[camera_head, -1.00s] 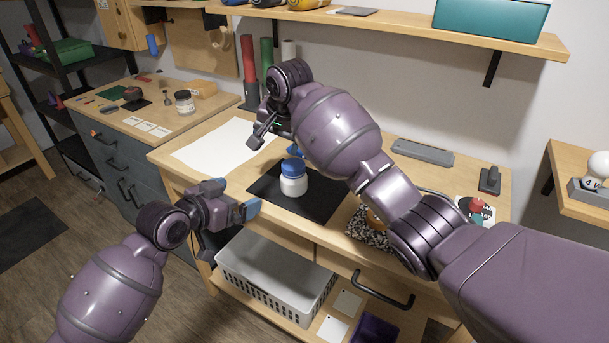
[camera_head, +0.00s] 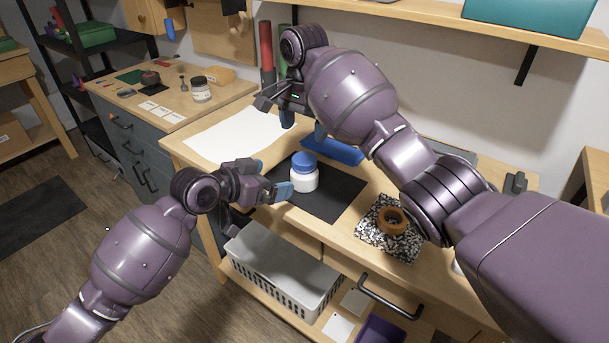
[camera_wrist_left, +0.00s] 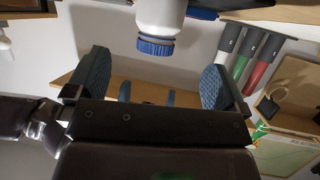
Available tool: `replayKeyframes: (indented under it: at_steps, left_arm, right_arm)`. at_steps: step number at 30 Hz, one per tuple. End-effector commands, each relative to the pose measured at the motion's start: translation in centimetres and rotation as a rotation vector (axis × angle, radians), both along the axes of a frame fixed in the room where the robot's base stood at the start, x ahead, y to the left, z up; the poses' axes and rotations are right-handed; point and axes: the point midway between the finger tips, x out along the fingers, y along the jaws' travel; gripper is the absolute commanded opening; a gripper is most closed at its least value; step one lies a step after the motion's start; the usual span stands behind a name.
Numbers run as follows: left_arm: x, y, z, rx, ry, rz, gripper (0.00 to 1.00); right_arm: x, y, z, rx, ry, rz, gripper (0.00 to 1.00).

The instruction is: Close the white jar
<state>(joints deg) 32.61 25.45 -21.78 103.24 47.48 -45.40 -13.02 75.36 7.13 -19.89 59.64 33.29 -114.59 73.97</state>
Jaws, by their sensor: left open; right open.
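The white jar (camera_head: 305,180) stands upright on a black mat (camera_head: 335,200), with a blue lid (camera_head: 303,160) on top. I cannot tell how tightly the lid sits. My left gripper (camera_head: 271,179) is open and empty, close to the jar's left side, with one blue finger near the jar wall. In the left wrist view, the jar (camera_wrist_left: 160,12) appears upside down with its blue lid (camera_wrist_left: 155,46) ahead of and between the open fingers (camera_wrist_left: 155,82). My right gripper (camera_head: 303,122) is open and empty, above and behind the jar.
A blue tray (camera_head: 333,150) lies behind the mat. A white sheet (camera_head: 228,132) lies to the left. A brown ring (camera_head: 392,221) rests on a speckled pad (camera_head: 405,244) at right. A grey basket (camera_head: 282,270) is on the shelf below. My right arm crosses over the table's right side.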

Motion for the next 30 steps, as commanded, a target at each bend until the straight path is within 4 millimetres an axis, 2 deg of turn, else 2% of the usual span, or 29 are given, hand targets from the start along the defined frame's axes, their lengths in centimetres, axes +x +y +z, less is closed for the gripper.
replayKeyframes:
  at_steps: [15,22,30]
  left_arm:
    - [4.7,-5.3,-2.9,-0.002,0.002,0.000,0.99]
    - [6.0,-6.5,-3.7,0.000,0.001,0.000,0.99]
    - [6.2,-6.8,-3.9,0.000,0.000,0.000,0.99]
  right_arm:
    - [0.0,0.0,0.0,0.001,-0.001,0.001,0.81]
    - [0.0,0.0,0.0,0.001,-0.001,0.001,0.81]
    - [0.0,0.0,0.0,0.001,-0.001,0.001,0.81]
